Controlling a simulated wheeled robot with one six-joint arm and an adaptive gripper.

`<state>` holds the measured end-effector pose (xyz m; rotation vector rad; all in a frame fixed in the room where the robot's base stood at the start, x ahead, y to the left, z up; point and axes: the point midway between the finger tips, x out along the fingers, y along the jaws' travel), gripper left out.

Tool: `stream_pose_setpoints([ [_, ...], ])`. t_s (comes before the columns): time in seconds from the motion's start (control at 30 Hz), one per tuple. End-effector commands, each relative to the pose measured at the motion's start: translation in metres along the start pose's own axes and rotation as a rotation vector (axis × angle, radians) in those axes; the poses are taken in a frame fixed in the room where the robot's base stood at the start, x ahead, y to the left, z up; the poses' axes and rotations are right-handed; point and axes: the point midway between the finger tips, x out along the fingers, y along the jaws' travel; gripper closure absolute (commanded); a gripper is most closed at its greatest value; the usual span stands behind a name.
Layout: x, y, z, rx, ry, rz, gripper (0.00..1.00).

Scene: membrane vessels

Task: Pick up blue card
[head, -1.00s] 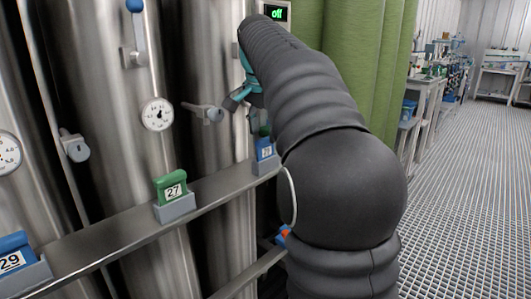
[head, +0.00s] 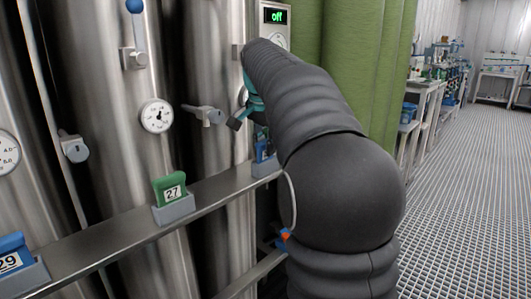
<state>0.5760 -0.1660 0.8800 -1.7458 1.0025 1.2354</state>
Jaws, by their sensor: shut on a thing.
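A blue card (head: 264,150) with a white label stands at the holder near the right end of the metal rail, partly hidden by my arm. My gripper (head: 245,118), with teal parts and dark fingers, is just above this card, largely covered by my arm. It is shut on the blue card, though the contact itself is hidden. Another blue card (head: 13,254), marked 29, sits in a grey holder at the lower left, away from my gripper.
A green card (head: 171,187) marked 27 stands in a grey holder on the rail (head: 105,240). Steel vessels with a gauge (head: 157,116) and valve handles (head: 204,113) rise behind. The grated floor at right is open.

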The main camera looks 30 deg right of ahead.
Motion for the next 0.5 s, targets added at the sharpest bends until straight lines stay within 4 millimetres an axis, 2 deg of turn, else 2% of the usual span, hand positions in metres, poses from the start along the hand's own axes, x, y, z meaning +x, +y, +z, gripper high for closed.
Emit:
stream_pose_setpoints([
  [0.27,-0.004,-0.001,-0.001,0.000,0.000,-0.002,1.00],
  [0.5,-0.030,-0.006,-0.008,0.000,0.002,-0.004,1.00],
])
